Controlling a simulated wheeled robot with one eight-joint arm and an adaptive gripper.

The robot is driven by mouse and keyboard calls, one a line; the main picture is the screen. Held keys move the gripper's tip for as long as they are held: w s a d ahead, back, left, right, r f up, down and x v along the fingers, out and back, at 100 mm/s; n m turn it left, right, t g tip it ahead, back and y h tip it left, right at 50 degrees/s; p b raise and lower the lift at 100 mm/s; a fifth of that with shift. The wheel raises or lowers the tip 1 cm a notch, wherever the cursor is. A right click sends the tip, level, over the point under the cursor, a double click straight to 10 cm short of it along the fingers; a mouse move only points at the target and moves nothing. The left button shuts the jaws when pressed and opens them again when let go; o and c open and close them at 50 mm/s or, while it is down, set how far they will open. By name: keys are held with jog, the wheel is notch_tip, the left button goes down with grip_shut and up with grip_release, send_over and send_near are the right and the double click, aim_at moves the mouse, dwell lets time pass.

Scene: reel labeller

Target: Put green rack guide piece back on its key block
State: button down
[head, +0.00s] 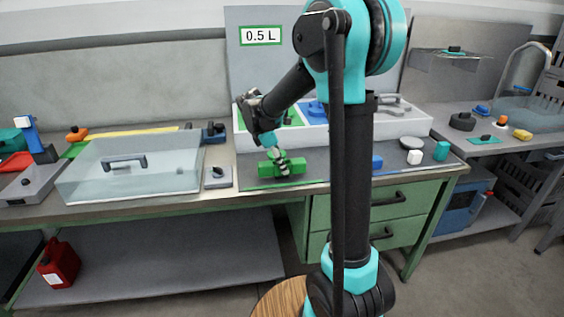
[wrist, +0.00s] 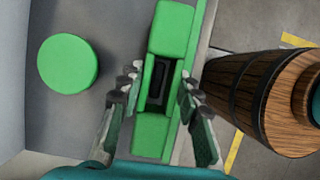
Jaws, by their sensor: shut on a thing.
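The green rack guide piece (wrist: 171,30) is a long green block with a dark recess in its middle. In the head view it lies low over the front of the grey bench mat, under my gripper (head: 281,162). In the wrist view my gripper (wrist: 159,82) has one finger on each long side of it, closed around its middle. My fingers cover part of the piece in the head view. I cannot make out a separate key block or tell whether the piece rests on one.
A round green disc (wrist: 67,63) lies left of the piece in the wrist view. A clear-walled box (head: 130,170) stands left, a white divided tray (head: 405,122) behind. The bench front edge is close.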

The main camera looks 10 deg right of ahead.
jog(key=shift+f, duration=0.8)
jog(key=c, duration=1)
grip_release()
jog(key=v, duration=1.2)
